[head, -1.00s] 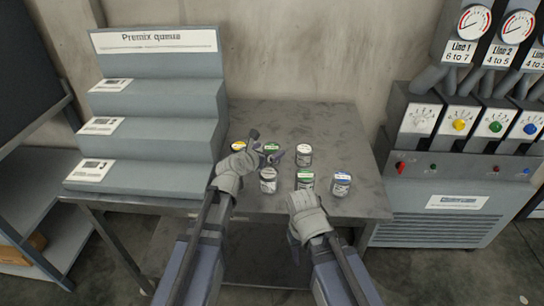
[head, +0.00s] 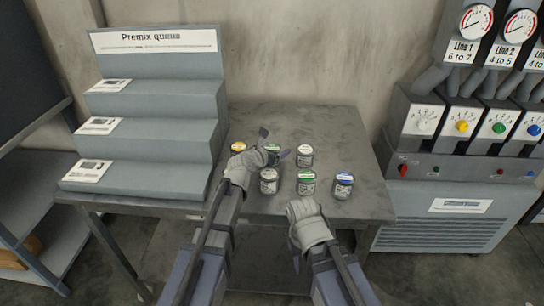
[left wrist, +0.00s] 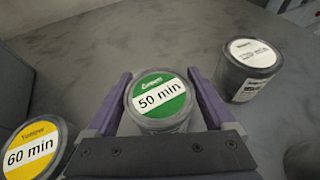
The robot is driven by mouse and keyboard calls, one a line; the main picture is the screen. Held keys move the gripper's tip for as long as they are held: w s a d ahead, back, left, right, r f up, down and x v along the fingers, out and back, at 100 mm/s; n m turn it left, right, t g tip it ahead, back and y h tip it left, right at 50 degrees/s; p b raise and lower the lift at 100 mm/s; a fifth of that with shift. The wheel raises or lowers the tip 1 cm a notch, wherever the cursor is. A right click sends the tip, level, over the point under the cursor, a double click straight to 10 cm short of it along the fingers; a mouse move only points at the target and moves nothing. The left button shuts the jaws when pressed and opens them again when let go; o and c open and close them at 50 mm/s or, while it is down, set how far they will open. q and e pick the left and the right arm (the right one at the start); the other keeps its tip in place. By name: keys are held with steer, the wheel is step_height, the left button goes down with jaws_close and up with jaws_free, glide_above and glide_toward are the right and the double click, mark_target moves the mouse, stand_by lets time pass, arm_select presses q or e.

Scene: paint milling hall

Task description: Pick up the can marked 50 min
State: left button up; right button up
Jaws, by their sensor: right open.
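The can marked 50 min (left wrist: 160,98) has a green lid and stands upright between the purple fingers of my left gripper in the left wrist view. In the head view this can (head: 272,148) is in the back row on the table, partly hidden by the gripper. My left gripper (head: 273,144) is open, with one finger on each side of the can; I cannot tell whether either finger touches it. My right gripper (head: 308,235) is open and empty at the table's front edge, its fingers mostly hidden.
A yellow-lidded 60 min can (left wrist: 32,150) stands left of the gripper and a white-lidded can (left wrist: 248,68) right of it. In front are another white can (head: 269,181), a green can (head: 306,182) and a blue can (head: 344,185). A stepped stand (head: 150,140) is at left.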

mark_target(275, 144)
arm_select(q)
steer(key=c, duration=1.2)
steer(key=shift+r, duration=0.1)
step_height(275, 144, up, 10)
steer(key=p, duration=1)
